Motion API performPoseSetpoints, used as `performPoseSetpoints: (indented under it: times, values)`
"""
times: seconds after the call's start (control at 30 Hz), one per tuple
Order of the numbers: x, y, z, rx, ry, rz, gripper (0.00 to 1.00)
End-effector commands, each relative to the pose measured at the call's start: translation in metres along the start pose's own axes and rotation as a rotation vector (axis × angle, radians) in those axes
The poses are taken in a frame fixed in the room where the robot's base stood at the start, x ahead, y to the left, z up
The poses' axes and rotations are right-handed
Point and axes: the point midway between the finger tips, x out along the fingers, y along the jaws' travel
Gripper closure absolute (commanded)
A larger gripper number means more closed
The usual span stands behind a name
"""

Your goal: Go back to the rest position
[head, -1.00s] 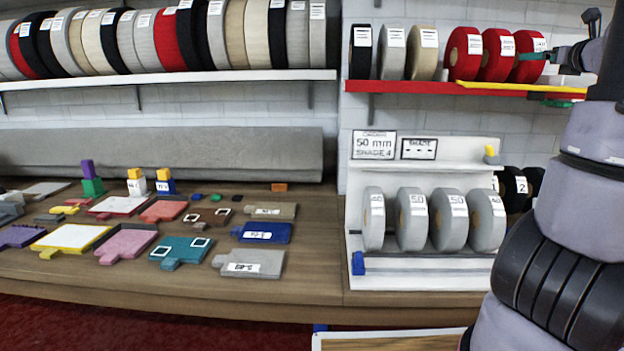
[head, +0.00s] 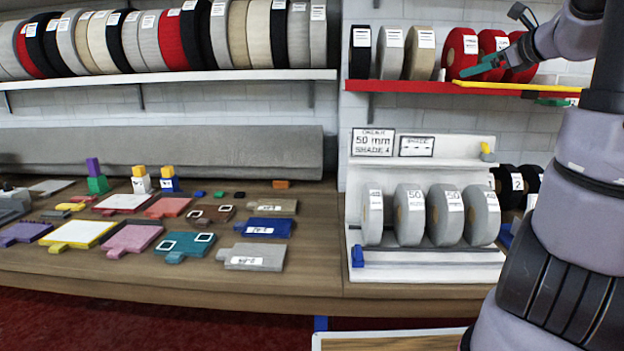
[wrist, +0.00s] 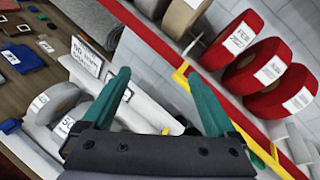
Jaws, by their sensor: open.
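My gripper (wrist: 160,100) is open, with its two green fingers spread wide and nothing between them in the wrist view. In the head view its green finger (head: 482,66) shows in front of the red rolls (head: 462,54) on the upper right shelf; I cannot tell how far apart they are. My arm stands along the right side of the head view. The red rolls also show in the wrist view (wrist: 240,38), to the right of and beyond the fingers.
The red-edged shelf (head: 420,86) has a yellow strip (head: 500,85). Below it a white rack (head: 430,270) holds several grey rolls (head: 409,215) under a "50 mm" sign (head: 373,143). Flat coloured pieces lie on the wooden bench (head: 310,270). A long shelf (head: 160,78) of rolls is at left.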

Motion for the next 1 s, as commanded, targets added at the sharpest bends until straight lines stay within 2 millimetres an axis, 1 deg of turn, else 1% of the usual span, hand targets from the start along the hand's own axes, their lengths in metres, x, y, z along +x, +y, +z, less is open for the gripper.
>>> performPoseSetpoints:
  times: [0.03, 0.07, 0.1, 0.17, 0.2, 0.27, 0.3, 0.37, 0.4, 0.5, 0.6, 0.7, 0.8, 1.0]
  values:
    - [0.001, 0.028, 0.011, -0.09, 0.014, 0.061, 0.08]
    - [0.0, 0.045, 0.015, -0.153, 0.025, 0.102, 0.08]
    - [-0.003, 0.07, 0.021, -0.251, 0.04, 0.162, 0.08]
    - [-0.013, 0.114, 0.027, -0.433, 0.062, 0.266, 0.08]
    - [-0.022, 0.142, 0.029, -0.563, 0.075, 0.334, 0.08]
    - [-0.039, 0.177, 0.028, -0.761, 0.087, 0.43, 0.08]
    - [-0.052, 0.198, 0.025, -0.893, 0.091, 0.488, 0.08]
    - [-0.072, 0.222, 0.019, -1.092, 0.093, 0.566, 0.08]
    - [-0.085, 0.236, 0.015, -1.22, 0.091, 0.612, 0.08]
    - [-0.115, 0.256, 0.002, -1.508, 0.08, 0.699, 0.08]
    - [-0.135, 0.263, -0.009, -1.729, 0.069, 0.751, 0.08]
    - [-0.147, 0.265, -0.016, -1.868, 0.063, 0.779, 0.08]
    - [-0.152, 0.265, -0.02, -1.932, 0.061, 0.79, 0.08]
    - [-0.152, 0.264, -0.021, -1.943, 0.062, 0.794, 0.08]
